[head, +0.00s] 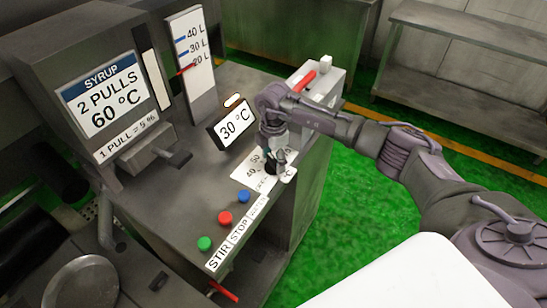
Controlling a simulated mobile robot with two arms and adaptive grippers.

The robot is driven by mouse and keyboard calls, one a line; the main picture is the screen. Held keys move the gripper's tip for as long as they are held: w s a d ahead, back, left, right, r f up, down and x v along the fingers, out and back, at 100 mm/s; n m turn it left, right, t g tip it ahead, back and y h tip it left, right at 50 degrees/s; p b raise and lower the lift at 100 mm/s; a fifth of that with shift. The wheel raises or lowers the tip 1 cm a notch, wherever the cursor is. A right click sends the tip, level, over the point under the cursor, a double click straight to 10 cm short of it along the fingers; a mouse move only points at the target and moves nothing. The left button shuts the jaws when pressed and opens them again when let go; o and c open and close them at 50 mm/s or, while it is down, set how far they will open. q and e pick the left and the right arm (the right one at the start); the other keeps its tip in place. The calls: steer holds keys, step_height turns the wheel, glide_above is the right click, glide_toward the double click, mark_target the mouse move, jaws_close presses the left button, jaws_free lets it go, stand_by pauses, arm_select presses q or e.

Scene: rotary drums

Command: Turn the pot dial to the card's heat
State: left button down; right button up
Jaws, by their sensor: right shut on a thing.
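The card (102,95) on the grey panel at the left reads SYRUP, 2 PULLS, 60 °C. A small tilted display (232,122) on the console reads 30 °C. The dark pot dial (270,168) stands on a white scale plate (246,174), where 40 and 50 can be read. My right gripper (276,163) comes down over the dial from the right and is shut on it. The gripper hides much of the dial and part of the scale, so the pointer's direction cannot be told. My left gripper is not in view.
Green, red (225,218) and blue buttons with STIR, STOP and WATER labels lie in front of the dial. A lever (168,157) juts out below the card. A litre gauge (190,52) stands behind. A steel bench (470,45) is at the back right.

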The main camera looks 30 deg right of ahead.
mark_target(274, 159)
steer(key=shift+d+r+m+p, duration=0.1)
steer(key=shift+m+p, duration=0.35)
steer(key=shift+m, duration=1.45)
steer(key=o, duration=1.1)
steer(key=shift+o, duration=0.2)
step_height(274, 159, up, 12)
steer(key=shift+s, duration=0.1)
